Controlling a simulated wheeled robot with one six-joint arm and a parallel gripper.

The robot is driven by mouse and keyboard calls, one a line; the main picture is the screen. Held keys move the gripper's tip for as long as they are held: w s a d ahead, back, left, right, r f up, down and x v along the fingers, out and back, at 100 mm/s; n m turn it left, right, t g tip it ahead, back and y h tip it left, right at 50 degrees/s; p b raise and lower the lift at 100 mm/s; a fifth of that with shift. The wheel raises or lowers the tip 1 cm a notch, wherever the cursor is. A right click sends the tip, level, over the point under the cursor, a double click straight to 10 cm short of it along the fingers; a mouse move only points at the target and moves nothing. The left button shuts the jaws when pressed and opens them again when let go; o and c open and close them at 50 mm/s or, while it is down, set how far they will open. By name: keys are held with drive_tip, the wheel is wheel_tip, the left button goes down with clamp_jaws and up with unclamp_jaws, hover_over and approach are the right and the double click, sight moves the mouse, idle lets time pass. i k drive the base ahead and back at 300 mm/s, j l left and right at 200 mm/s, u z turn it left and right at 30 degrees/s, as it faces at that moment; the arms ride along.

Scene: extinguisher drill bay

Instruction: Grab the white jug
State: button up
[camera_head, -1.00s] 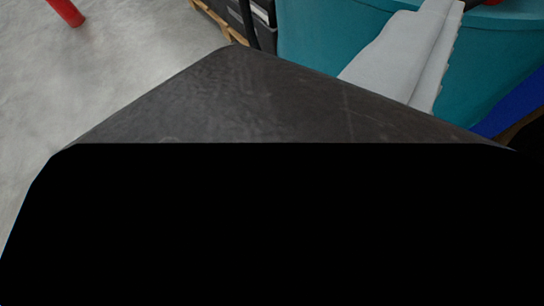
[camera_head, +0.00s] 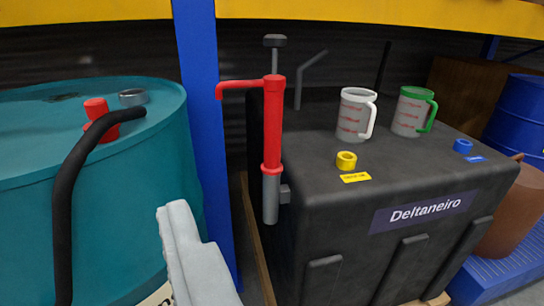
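The white jug (camera_head: 351,118) is a clear measuring jug with red markings, a white rim and a white handle on its right. It stands upright on top of a black tank (camera_head: 325,200) labelled "Deltaneiro". A similar jug with a green rim and handle (camera_head: 408,112) stands to its right, a little apart. A pale grey part that looks like my gripper (camera_head: 188,245) shows at the bottom, left of the tank, lower in the picture than the white jug and apart from it. Its fingertips cannot be made out clearly, and nothing is seen held in it.
A red hand pump (camera_head: 272,125) stands at the tank's left front. A blue post (camera_head: 203,130) and teal drum (camera_head: 150,190) with a black hose (camera_head: 63,220) are further left. Yellow (camera_head: 346,160) and blue caps (camera_head: 462,146) sit on the tank. A yellow beam (camera_head: 400,18) crosses above.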

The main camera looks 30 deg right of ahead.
sight(358, 110)
drive_tip(key=z, duration=1.2)
